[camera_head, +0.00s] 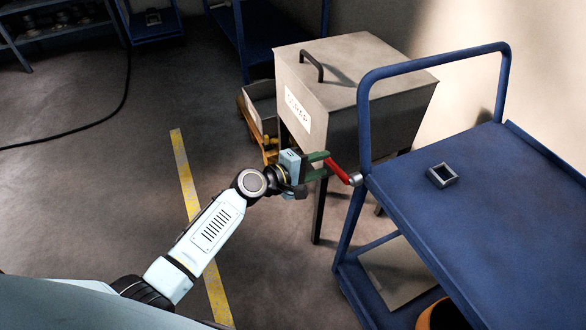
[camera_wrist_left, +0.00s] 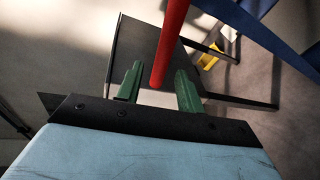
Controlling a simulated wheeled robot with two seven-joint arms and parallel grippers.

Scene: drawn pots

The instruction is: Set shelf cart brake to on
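The blue shelf cart (camera_head: 480,200) stands at the right in the head view. A red brake lever (camera_head: 337,170) sticks out from a silver pivot (camera_head: 355,179) at the cart's near left corner post, slanting up and left. My left gripper (camera_head: 322,165) has green fingers and is at the lever's free end. In the left wrist view the red lever (camera_wrist_left: 170,45) comes down from the top, its end in the gap between the open fingers (camera_wrist_left: 158,83). Gaps show on both sides, so the fingers do not appear closed on it. My right gripper is out of view.
A grey lidded bin (camera_head: 355,75) on legs stands close behind the gripper. A small grey frame (camera_head: 441,175) lies on the cart top. An orange pot (camera_head: 440,315) is on the lower shelf. The floor left of the yellow line (camera_head: 185,170) is mostly clear.

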